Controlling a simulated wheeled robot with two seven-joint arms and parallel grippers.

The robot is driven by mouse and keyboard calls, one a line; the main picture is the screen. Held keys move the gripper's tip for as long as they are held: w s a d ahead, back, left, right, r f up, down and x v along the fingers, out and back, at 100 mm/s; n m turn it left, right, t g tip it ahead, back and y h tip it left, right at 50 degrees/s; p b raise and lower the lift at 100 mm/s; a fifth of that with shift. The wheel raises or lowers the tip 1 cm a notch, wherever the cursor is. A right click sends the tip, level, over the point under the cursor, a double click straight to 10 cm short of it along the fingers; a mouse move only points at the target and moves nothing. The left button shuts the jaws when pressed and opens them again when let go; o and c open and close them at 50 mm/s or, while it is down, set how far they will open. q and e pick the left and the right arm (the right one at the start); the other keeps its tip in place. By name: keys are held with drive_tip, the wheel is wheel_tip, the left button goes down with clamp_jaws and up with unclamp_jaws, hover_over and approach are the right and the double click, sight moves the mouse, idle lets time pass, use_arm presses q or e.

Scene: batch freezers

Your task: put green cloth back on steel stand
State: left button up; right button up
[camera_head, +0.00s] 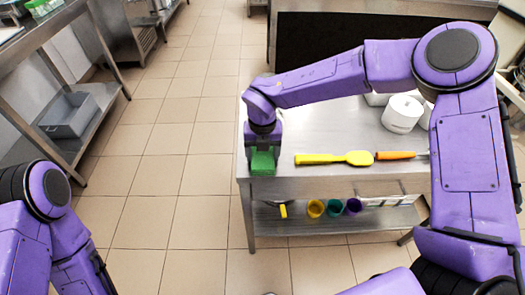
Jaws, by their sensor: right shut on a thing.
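The green cloth (262,162) is at the left end of the steel stand (320,135), on or just above its top; I cannot tell which. My right gripper (264,147) points down onto the cloth and is shut on it. The fingertips are mostly hidden by the cloth and the wrist. My left arm shows at the lower left, but its gripper is out of view.
A yellow spatula (333,158) and an orange-handled tool (395,155) lie right of the cloth. White containers (402,113) stand behind them. Several coloured cups (334,207) sit on the lower shelf. A grey bin (68,115) is on the left rack. Tiled floor is clear between.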

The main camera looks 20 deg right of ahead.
sight(263, 154)
drive_tip(key=shift+f, duration=0.2)
drive_tip(key=o, duration=0.9)
drive_tip(key=shift+o, duration=0.2)
wheel_tip(263, 154, up, 12)
drive_tip(key=shift+r+b, duration=0.2)
drive_tip(key=shift+b, duration=0.15)
